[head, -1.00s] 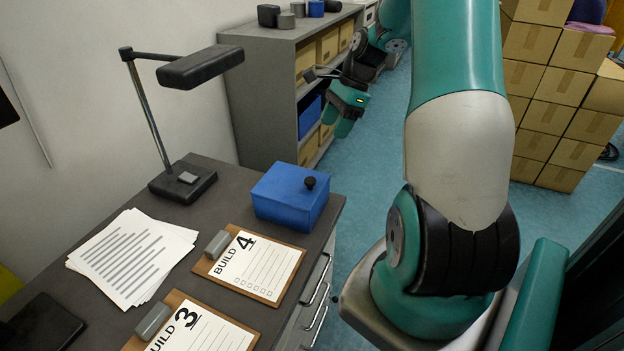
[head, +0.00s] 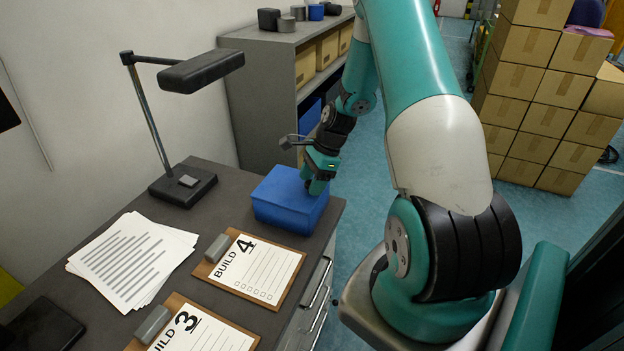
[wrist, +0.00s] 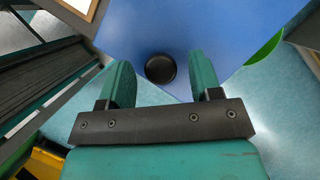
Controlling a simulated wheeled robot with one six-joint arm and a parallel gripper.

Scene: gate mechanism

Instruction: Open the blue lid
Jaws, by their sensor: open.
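A blue box with a blue lid (head: 278,190) sits shut on the grey desk, near its right back corner. In the wrist view the lid (wrist: 190,28) fills the top middle. Its round black knob (wrist: 160,68) lies between the two teal fingers, near their tips; the fingers look apart from it. In the head view my gripper (head: 316,188) is over the right part of the lid and hides the knob. My gripper (wrist: 161,80) is open and empty. How high the fingertips are above the lid is hard to tell.
A black desk lamp (head: 186,184) stands left of the box. Papers (head: 130,258) and a clipboard marked BUILD 4 (head: 252,268) lie in front. A grey shelf (head: 262,90) stands behind, and stacked cartons (head: 540,100) are at the back right.

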